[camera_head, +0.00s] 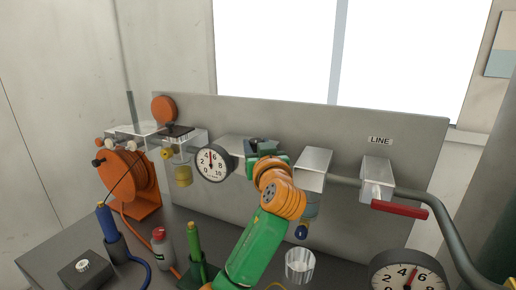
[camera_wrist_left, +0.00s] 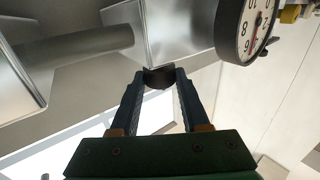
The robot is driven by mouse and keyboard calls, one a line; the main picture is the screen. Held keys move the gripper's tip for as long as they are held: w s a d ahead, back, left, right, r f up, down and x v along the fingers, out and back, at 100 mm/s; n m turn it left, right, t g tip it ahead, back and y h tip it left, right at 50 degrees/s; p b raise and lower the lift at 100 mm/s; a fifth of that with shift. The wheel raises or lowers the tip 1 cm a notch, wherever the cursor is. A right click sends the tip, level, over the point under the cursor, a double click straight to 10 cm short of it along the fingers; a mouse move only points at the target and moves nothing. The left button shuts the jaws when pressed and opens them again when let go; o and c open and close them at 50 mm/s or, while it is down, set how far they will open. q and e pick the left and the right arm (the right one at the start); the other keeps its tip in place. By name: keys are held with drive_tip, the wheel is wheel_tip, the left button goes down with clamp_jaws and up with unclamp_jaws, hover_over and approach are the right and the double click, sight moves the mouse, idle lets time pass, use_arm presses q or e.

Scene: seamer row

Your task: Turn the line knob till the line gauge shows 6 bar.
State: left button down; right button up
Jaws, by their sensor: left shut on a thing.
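My left gripper (camera_head: 262,150) reaches up to the grey wall panel and is shut on a dark round knob (camera_wrist_left: 159,77), seen between the fingertips in the left wrist view. In the head view the gripper hides most of the knob. A white round gauge (camera_head: 213,163) sits just left of the gripper; its red needle points nearly straight up, close to the 6. This gauge also shows partly, tilted, in the left wrist view (camera_wrist_left: 249,25). A LINE label (camera_head: 380,141) is on the panel at the right. My right gripper is not in view.
A second gauge (camera_head: 408,275) stands at lower right, its needle near 4 to 6. A red lever (camera_head: 399,209) hangs below a metal block. An orange reel (camera_head: 128,178), a red-capped bottle (camera_head: 162,246) and a clear cup (camera_head: 300,264) stand around the arm.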

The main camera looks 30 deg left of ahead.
use_arm(q)
drive_tip(key=m+h, duration=0.1)
drive_tip(key=m+t+h, duration=0.1)
drive_tip(key=shift+s+a+t+h, duration=0.1)
drive_tip(key=shift+a+t+h, duration=0.05)
drive_tip(key=shift+t+h, duration=0.15)
drive_tip(key=shift+a+r+m+t+h+p, duration=0.15)
drive_tip(key=shift+m+t+h+p, duration=0.6)
drive_tip(key=shift+m+h, duration=0.6)
drive_tip(key=shift+h, duration=0.35)
drive_tip(key=shift+c, duration=1.9)
unclamp_jaws()
drive_tip(key=shift+s+f, duration=0.25)
drive_tip(key=shift+s, duration=0.1)
drive_tip(key=b+v, duration=0.2)
drive_tip(key=v, duration=0.4)
drive_tip(key=shift+s, duration=0.2)
